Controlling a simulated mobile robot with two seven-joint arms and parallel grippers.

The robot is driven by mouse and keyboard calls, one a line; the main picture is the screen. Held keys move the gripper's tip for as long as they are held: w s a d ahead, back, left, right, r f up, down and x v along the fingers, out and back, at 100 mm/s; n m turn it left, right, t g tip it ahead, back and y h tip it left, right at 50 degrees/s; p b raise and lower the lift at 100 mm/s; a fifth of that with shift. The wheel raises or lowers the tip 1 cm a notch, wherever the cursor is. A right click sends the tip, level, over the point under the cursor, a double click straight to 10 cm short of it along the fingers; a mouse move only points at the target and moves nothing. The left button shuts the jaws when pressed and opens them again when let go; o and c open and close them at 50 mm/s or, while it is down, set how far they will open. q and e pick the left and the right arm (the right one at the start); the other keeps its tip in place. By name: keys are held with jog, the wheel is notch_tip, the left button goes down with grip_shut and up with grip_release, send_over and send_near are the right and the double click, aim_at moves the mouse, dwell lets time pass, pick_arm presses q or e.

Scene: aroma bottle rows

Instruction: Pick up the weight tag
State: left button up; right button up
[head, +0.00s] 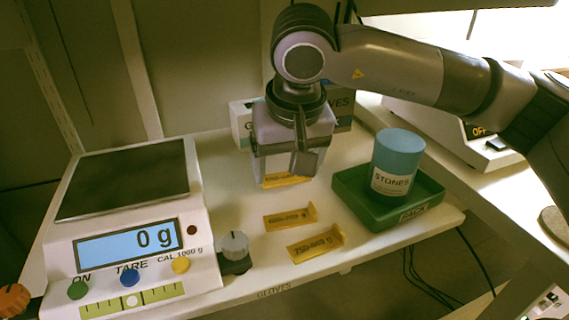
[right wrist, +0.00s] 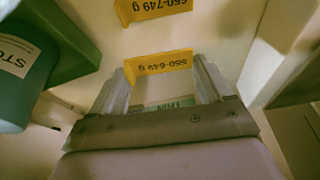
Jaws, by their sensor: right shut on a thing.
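My right gripper (head: 284,172) points down over the back of the white shelf. It is shut on a yellow weight tag (head: 286,181), which is partly hidden by the fingers. In the right wrist view the same tag (right wrist: 158,63) spans between the two fingertips of the gripper (right wrist: 160,76), with print that seems to read 550-649 g upside down. Two more yellow tags lie in front, a middle one (head: 290,217) and a nearer one (head: 316,243). The middle tag also shows in the right wrist view (right wrist: 153,8). My left gripper is not in view.
A scale (head: 128,227) reading 0 g stands at left, with a grey-topped knob (head: 235,247) beside it. A green tray (head: 408,212) holds a teal STONES jar (head: 397,160) at right. A gloves box (head: 241,125) stands behind the gripper. The shelf's front edge is close to the tags.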

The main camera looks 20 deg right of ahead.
jog(key=s+p, duration=0.2)
jog(key=s, duration=1.5)
jog(key=shift+d+f, duration=0.15)
jog(key=shift+d, duration=0.15)
